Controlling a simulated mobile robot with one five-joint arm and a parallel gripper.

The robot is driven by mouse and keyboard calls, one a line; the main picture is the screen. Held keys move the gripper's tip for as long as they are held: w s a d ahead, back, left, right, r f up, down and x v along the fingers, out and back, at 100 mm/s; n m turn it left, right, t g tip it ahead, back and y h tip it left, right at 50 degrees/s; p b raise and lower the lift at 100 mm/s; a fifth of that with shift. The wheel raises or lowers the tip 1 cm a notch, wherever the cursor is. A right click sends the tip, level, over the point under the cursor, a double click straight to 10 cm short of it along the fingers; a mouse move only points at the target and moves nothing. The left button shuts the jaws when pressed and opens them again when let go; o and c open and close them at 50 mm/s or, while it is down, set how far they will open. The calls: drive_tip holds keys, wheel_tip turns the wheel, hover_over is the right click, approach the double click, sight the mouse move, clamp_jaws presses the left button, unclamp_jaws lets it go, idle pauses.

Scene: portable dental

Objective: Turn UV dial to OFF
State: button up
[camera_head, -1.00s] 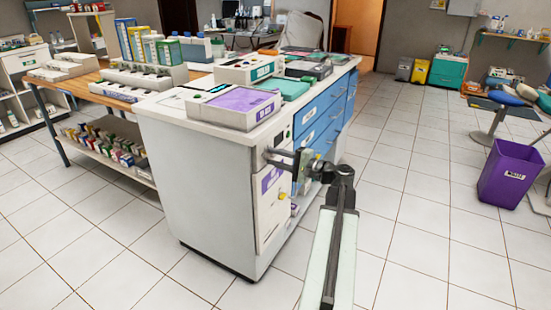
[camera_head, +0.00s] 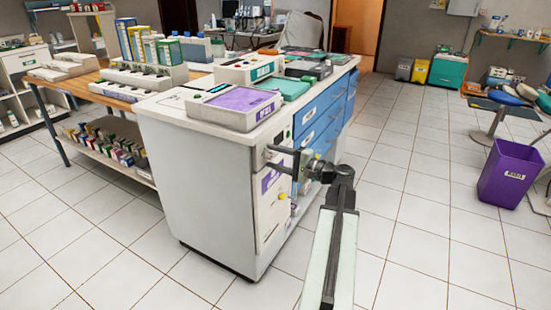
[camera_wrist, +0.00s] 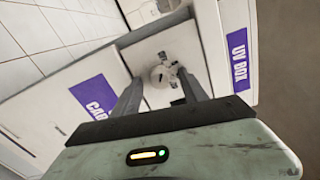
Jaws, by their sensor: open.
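The UV dial (camera_wrist: 160,77) is a small round white knob with dark marks around it, beside the purple UV BOX label (camera_wrist: 238,55) in the wrist view. My gripper (camera_wrist: 160,82) is open, with one finger on each side of the dial in that picture. I cannot tell whether the fingers touch it.
A second purple label (camera_wrist: 98,98) is on the panel in the wrist view. A yellow knob (camera_head: 284,196) sits low on the cabinet front. A purple-topped device (camera_head: 238,100) stands on the countertop above. A purple bin (camera_head: 508,175) stands right. The tiled floor between is clear.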

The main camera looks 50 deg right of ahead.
drive_tip(key=v, duration=0.7)
drive_tip(key=shift+s, duration=0.4)
drive_tip(key=shift+d, duration=0.1)
